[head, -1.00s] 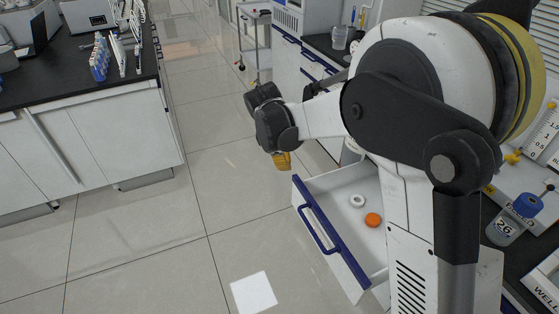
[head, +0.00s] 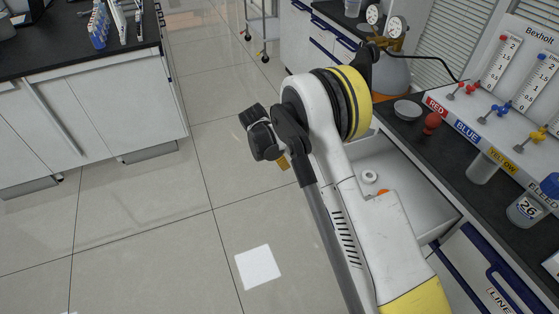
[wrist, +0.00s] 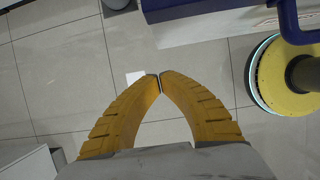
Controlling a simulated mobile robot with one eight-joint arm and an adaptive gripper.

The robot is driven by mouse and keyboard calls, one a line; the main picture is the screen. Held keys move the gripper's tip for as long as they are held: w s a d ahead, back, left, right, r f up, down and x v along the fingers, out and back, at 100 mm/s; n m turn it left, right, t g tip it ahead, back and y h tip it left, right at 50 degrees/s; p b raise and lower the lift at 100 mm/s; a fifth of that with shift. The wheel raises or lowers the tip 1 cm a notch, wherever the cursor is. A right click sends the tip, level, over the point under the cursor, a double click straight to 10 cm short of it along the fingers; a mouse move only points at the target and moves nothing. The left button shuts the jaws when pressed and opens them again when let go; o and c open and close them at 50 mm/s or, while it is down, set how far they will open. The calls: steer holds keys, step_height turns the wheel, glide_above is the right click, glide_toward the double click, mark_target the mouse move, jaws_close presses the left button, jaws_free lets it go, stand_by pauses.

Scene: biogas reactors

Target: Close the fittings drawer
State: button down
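The fittings drawer (head: 425,205) is open in the head view, pulled out from under the right-hand bench. A white ring (head: 369,177) and an orange cap (head: 383,194), partly covered, lie inside it. My arm crosses in front and hides the drawer's front and handle there. In the wrist view, a white panel edge with a blue strip and blue handle (wrist: 287,22), apparently the drawer front, shows at the top. My gripper (wrist: 160,77) has its yellow fingertips together with nothing between them. In the head view my gripper (head: 283,163) hangs left of the drawer, apart from it.
The right bench (head: 440,150) carries a red knob, a small dish, a labelled valve panel and a bottle marked 26. Another white cabinet (head: 100,120) stands at the left. The tiled floor between is clear except for a flat white square (head: 258,266).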

steer(key=d, duration=0.1)
steer(key=w+d+b, duration=0.1)
steer(key=d+f, duration=0.1)
steer(key=d, duration=0.1)
steer(key=shift+w+d+b, duration=0.1)
steer(key=shift+w+b, duration=0.05)
steer(key=shift+b, duration=0.2)
steer(key=w+d, duration=0.3)
steer(key=d, duration=0.6)
steer(key=w+d, duration=0.3)
steer(key=d, duration=0.7)
steer(key=w+d, duration=0.3)
steer(key=d, duration=0.7)
steer(key=shift+w+p, duration=0.25)
steer(key=shift+p, duration=0.1)
steer(key=s+a+r+p, duration=0.2)
steer(key=a+r+p, duration=0.2)
steer(key=a+r, duration=0.3)
step_height(320, 180, up, 3)
steer(key=shift+s+a+f, duration=0.15)
steer(key=shift+s+f, duration=0.05)
